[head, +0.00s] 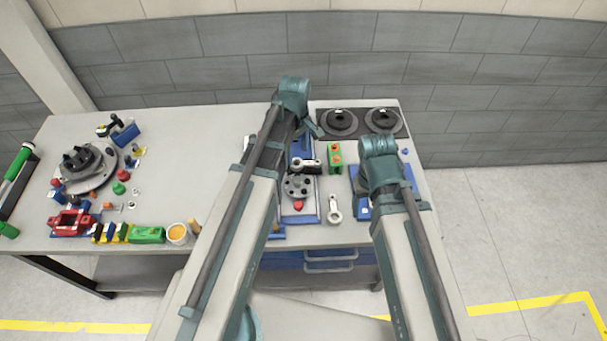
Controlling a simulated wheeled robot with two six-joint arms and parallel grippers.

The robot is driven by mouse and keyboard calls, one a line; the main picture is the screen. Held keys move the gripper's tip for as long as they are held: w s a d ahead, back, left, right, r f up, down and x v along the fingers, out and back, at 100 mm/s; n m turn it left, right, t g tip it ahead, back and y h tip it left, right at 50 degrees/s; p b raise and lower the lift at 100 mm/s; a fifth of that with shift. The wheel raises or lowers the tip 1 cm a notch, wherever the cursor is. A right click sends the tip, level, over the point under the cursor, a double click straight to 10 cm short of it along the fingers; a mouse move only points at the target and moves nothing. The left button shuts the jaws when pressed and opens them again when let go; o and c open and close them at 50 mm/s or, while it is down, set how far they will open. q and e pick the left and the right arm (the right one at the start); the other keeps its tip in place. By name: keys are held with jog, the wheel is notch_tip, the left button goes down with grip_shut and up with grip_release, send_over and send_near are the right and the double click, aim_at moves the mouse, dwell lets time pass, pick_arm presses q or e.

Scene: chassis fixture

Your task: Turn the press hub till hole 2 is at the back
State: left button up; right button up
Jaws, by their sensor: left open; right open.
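The press hub (298,187) is a round grey disc with several dark holes. It sits in a blue fixture (312,218) on the bench, just right of my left forearm. The hole numbers are too small to read. A red knob (298,206) is at the hub's front edge. My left gripper (306,134) is open behind the hub, apart from it, and partly hidden by its own wrist. My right gripper (384,192) is open to the right of the hub, mostly hidden under its arm, over a blue block (361,207).
A green block (335,158) and a light link with a ring (335,211) lie right of the hub. A black plate with two round dark parts (340,121) is at the back. A grey turntable (88,170) and several small parts crowd the left. The bench middle-left is clear.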

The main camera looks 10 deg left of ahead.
aim_at(298, 180)
pick_arm(q)
notch_tip(298, 180, down, 14)
jog(key=b, duration=1.3)
jog(key=shift+r+b, duration=0.1)
jog(key=shift+b, duration=0.25)
grip_shut()
